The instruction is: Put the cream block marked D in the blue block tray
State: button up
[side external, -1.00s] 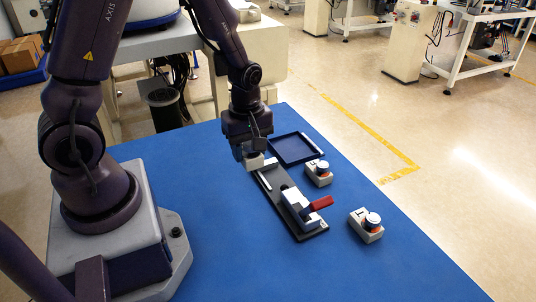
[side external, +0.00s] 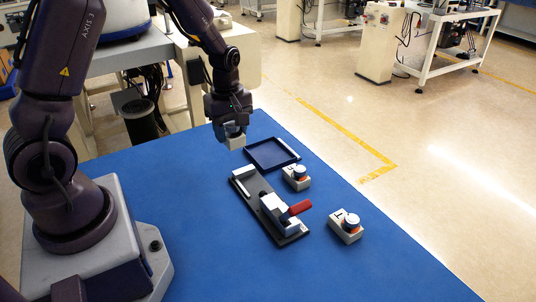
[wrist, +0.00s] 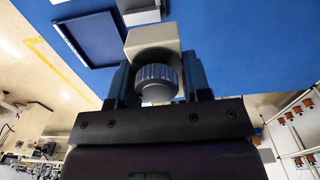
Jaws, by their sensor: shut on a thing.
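My gripper (side external: 231,126) is shut on a cream block (side external: 236,143), held in the air behind the dark clamp fixture and left of the tray. In the wrist view the cream block (wrist: 152,38) sits between the fingers, with a grey ribbed knob (wrist: 156,82) facing the camera. No letter on the held block can be read. The blue block tray (side external: 272,154) lies on the blue table and looks empty. It also shows in the wrist view (wrist: 88,40), left of the held block and apart from it.
The dark fixture (side external: 243,186) with a red-handled clamp (side external: 297,208) lies in front of the tray. Two more cream blocks with round knobs stand to its right, one near the tray (side external: 297,182) and one nearer the front (side external: 345,231).

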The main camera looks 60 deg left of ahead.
jog(key=w+a+f, duration=0.3)
jog(key=w+f, duration=0.1)
jog(key=w, duration=0.5)
send_over(270, 154)
jog(key=f, duration=0.5)
jog(key=shift+s, duration=0.3)
jog(key=shift+w+f, duration=0.2)
jog(key=shift+f, duration=1.55)
jog(key=shift+f, duration=0.1)
jog(key=o, duration=1)
jog(key=shift+o, duration=0.2)
